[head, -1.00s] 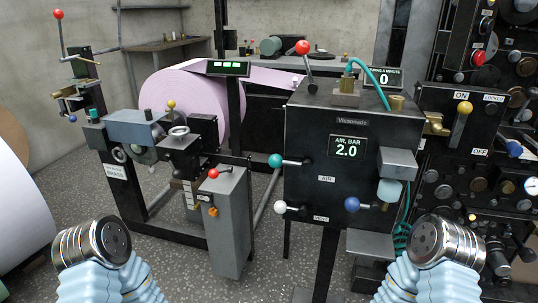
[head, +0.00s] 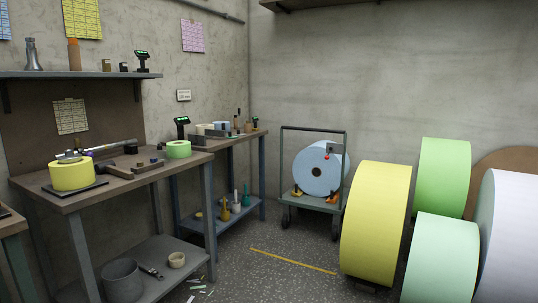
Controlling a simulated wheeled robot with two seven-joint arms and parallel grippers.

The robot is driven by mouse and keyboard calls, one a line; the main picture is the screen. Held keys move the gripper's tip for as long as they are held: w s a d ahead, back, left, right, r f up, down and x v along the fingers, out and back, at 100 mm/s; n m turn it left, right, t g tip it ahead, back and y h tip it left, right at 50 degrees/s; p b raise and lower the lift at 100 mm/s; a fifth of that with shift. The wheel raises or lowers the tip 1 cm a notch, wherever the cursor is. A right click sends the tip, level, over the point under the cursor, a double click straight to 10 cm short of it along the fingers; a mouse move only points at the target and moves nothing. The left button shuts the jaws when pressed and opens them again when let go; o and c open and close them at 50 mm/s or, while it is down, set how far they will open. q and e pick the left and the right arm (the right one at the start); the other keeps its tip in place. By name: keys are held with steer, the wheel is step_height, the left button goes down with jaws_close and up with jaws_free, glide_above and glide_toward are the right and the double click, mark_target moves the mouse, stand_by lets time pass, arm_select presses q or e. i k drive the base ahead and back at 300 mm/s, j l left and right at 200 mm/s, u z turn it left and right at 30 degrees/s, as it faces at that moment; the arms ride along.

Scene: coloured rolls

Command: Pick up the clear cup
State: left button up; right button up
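I cannot make out a clear cup in the head view. Small containers stand on the wall shelf (head: 90,75), among them a grey metal bottle (head: 31,55) and an orange-brown bottle (head: 73,55). Neither of my grippers is in view.
The left workbench (head: 115,190) holds a yellow roll (head: 72,177), a green roll (head: 178,150) and tools. A cart (head: 313,202) carries a light blue roll (head: 318,168). Large yellow (head: 375,220) and green (head: 442,177) rolls fill the right. Floor is open past a yellow line (head: 292,261).

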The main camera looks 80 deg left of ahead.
mark_target(163, 154)
steer(key=u, duration=3.6)
steer(key=i+l, duration=0.15)
steer(key=i, duration=0.25)
steer(key=i+l, duration=0.15)
steer(key=i, duration=0.3)
